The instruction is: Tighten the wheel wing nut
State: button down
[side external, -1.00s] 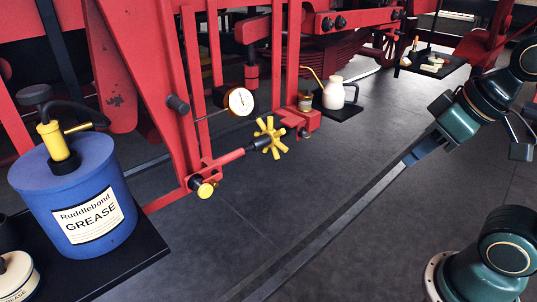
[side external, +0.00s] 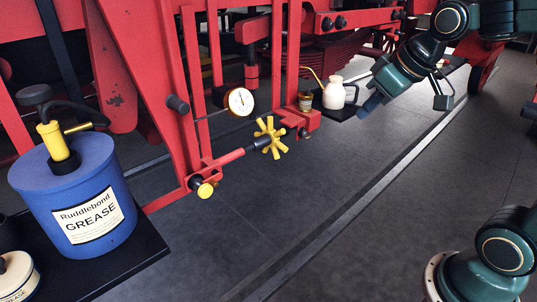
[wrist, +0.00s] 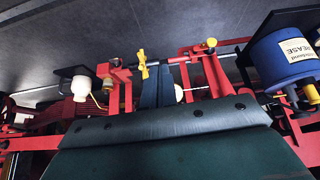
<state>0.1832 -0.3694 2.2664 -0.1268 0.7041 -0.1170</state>
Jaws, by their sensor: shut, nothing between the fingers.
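The yellow wing nut (side external: 268,137), with several spread arms, sits on a dark shaft end at the end of a red rod, in the middle of the side view. It also shows in the wrist view (wrist: 142,64), just above and left of the fingertips. My gripper (side external: 371,104) hangs to the right of the wing nut in the side view, well apart from it. In the wrist view its blue-grey fingers (wrist: 156,73) are together with nothing between them. The far finger surfaces are hidden in the side view.
A dial gauge (side external: 239,101) is close to the wing nut. A white oil can (side external: 334,94) stands near my gripper. A red bracket with a yellow knob (side external: 205,190) lies left, with a blue grease drum (side external: 70,190) beyond. The floor (side external: 330,190) in front is clear.

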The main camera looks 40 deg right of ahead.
jog(key=w+d+f, duration=0.1)
jog(key=w+d, duration=0.4)
jog(key=w, duration=0.4)
jog(key=w+d+f+t, duration=0.1)
jog(key=w+d+f, duration=0.6)
jog(key=d, duration=0.4)
jog(key=w+d+f+t, duration=0.1)
jog(key=w+d+f, duration=0.7)
jog(key=d, duration=0.3)
jog(key=shift+w+f+t, duration=0.2)
jog(key=shift+f+t, duration=0.1)
jog(key=shift+t, duration=0.1)
jog(key=shift+w+a, duration=0.1)
send_near(307, 135)
jog(key=w+d+f, duration=0.2)
jog(key=w+f, duration=0.1)
jog(key=w, duration=0.2)
jog(key=shift+w+d+f, duration=0.1)
jog(key=shift+d+f, duration=0.05)
jog(key=shift+f, duration=0.4)
